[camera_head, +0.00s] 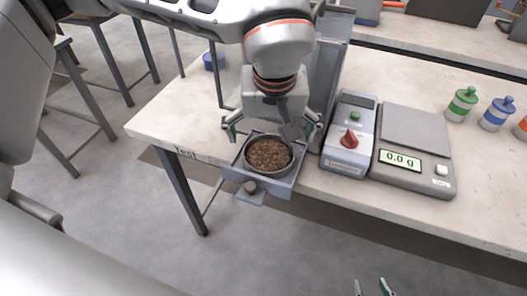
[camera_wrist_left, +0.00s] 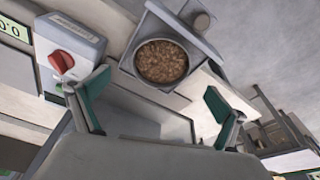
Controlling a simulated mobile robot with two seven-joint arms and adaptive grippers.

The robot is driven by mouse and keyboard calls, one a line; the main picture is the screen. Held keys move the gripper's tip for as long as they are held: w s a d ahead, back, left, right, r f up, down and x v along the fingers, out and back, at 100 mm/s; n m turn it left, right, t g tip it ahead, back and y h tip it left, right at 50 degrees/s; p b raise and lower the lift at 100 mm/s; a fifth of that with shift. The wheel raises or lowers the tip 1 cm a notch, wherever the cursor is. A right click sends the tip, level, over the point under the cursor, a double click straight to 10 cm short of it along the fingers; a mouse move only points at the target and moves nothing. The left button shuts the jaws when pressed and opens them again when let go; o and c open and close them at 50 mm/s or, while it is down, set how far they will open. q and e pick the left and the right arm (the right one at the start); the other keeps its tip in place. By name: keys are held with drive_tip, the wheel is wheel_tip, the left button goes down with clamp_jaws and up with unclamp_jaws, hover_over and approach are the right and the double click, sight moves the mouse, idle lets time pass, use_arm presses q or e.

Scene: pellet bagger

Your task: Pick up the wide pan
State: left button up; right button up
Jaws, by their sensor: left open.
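The wide pan (camera_head: 267,176) is a round grey metal pan filled with brown pellets. It sits in a square grey tray (camera_head: 232,172) at the table's front edge. In the left wrist view, the pan (camera_wrist_left: 163,83) shows beyond the fingertips, above the middle of the picture. My left gripper (camera_head: 271,130) is open and empty, with its green-padded fingers spread wide above and behind the pan, not touching it as far as I see. My right gripper (camera_head: 372,288) shows only its fingertips at the bottom edge, apart with nothing between them.
Right of the pan stand a control box (camera_head: 348,140) with a red knob and green button, and a scale (camera_head: 415,140) reading 0.0 g. Several capped bottles (camera_head: 461,104) stand further right. A tall grey machine panel (camera_head: 325,80) rises behind the tray. Floor is open in front.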

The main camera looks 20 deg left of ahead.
sight(269, 157)
use_arm(q)
drive_tip(key=x, duration=0.7)
drive_tip(key=shift+w+a+f, duration=0.2)
drive_tip(key=shift+a+f, duration=0.05)
drive_tip(key=shift+f, duration=0.05)
drive_tip(key=c, duration=1.2)
